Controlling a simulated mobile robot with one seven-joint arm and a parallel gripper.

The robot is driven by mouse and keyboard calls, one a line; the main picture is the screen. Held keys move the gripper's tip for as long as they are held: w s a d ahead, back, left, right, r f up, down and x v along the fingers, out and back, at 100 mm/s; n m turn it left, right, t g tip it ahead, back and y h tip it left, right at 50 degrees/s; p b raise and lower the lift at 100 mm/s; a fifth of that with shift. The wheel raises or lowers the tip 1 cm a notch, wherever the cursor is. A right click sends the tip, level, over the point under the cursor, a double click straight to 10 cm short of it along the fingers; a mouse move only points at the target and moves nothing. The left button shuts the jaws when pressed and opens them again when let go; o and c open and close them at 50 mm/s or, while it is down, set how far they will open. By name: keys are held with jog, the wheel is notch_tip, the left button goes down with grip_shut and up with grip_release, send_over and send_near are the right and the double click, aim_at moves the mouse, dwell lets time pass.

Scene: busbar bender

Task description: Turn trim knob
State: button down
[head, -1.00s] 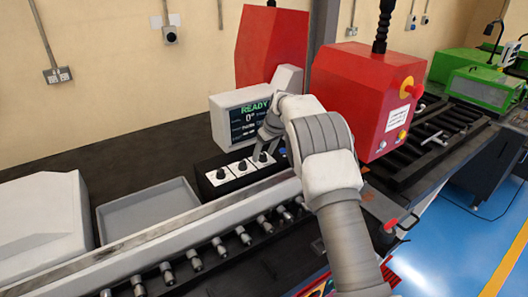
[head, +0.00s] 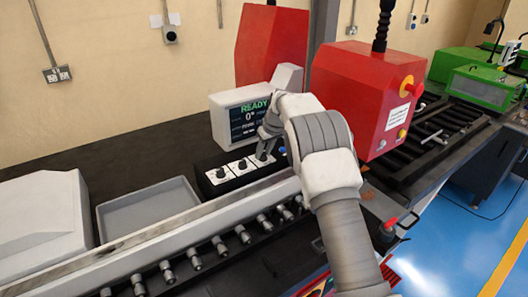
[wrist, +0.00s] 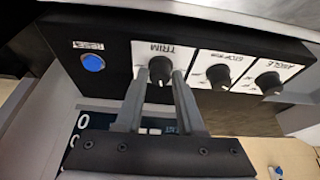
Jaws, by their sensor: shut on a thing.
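The trim knob (wrist: 160,68) is a black round knob on a white plate labelled TRIM in the wrist view. Its pointer mark is hard to read. My gripper (wrist: 161,78) has one finger on each side of it and is shut on it. In the head view the trim knob sits at the right end of the control box, and my gripper (head: 262,150) reaches down onto it, partly hiding it. The display (head: 245,118) behind reads READY and 0°.
Beside the trim knob are the stop position knob (wrist: 218,76) and the angle knob (wrist: 268,82). A blue button (wrist: 93,63) is on its other side. A grey tray (head: 150,212) lies left of the control box. A red housing (head: 365,95) stands close right of my arm.

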jog(key=m+h, duration=0.1)
jog(key=m, duration=0.1)
jog(key=m+t, duration=0.1)
jog(key=m, duration=0.2)
jog(key=shift+a+r+h, duration=0.1)
jog(key=shift+a+h, duration=0.1)
jog(key=shift+h, duration=0.2)
jog(key=m+h+p, duration=0.1)
jog(key=m+h, duration=0.1)
jog(key=m, duration=0.3)
jog(key=shift+a+m, duration=0.1)
jog(key=shift+m, duration=0.2)
jog(key=c, duration=0.5)
grip_release()
jog(key=shift+b+v, duration=1)
jog(key=shift+v, duration=7.7)
